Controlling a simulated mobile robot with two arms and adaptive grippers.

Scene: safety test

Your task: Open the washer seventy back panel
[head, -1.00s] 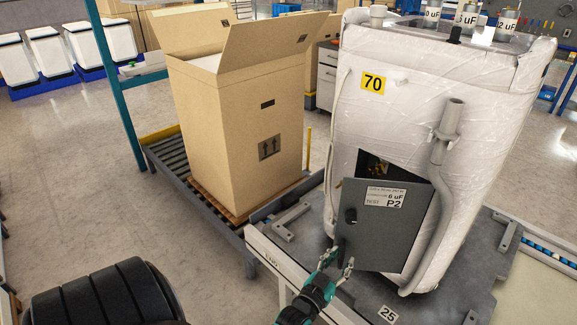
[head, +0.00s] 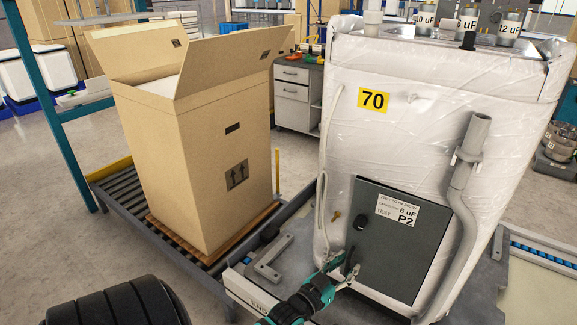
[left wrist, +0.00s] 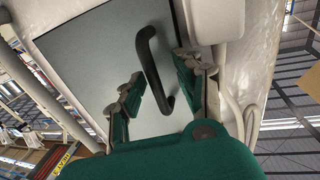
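The washer (head: 440,130) is wrapped in white film and has a yellow 70 label (head: 373,100). The panel covers the opening and looks about flush; any small gap cannot be told. A black bar handle (left wrist: 152,68) stands on the panel. My left gripper (head: 339,272) is at the panel's lower left, by the handle. In the left wrist view its fingers (left wrist: 158,90) are apart on either side of the handle, with visible gaps. My right gripper is not in view.
A grey pipe (head: 462,190) runs down beside the panel on the right. A tall open cardboard box (head: 200,150) stands on a roller conveyor (head: 130,205) at left. Capacitors (head: 467,20) stand on the washer top. A drawer cabinet (head: 293,95) is behind.

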